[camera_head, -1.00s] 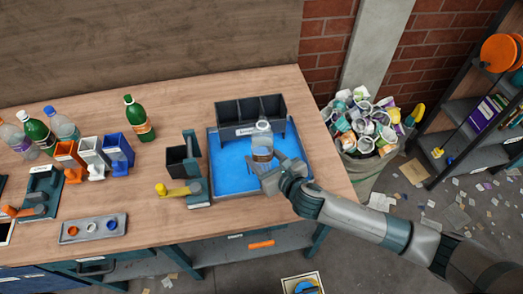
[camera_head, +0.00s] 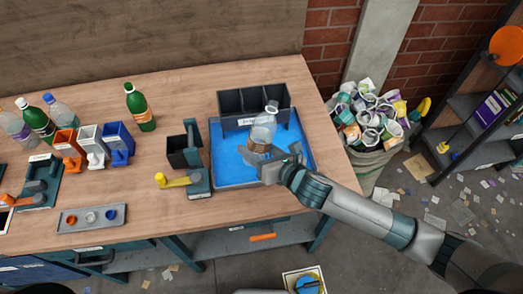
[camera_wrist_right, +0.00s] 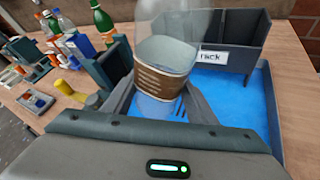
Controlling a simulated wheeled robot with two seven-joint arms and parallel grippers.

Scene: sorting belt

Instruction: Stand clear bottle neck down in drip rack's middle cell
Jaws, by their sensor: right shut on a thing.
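The clear bottle (camera_head: 263,132), with a brown label, is held above the blue tray, in front of the drip rack. Its neck points up and leans slightly right in the head view. My right gripper (camera_head: 275,157) is shut around its lower part. In the right wrist view, the bottle (camera_wrist_right: 165,65) stands between the fingers, its top end out of frame. The dark drip rack (camera_head: 228,124) has three cells in a row and a white front label. It also shows in the right wrist view (camera_wrist_right: 232,60). The bottle partly hides its front. My left gripper is out of view.
The blue tray (camera_head: 230,170) lies under the bottle. A dark bin with a yellow-handled device (camera_head: 197,180) stands left of it. Green and clear bottles, coloured holders and a grey cap tray (camera_head: 75,218) are farther left. A full waste sack (camera_head: 375,160) stands right of the table.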

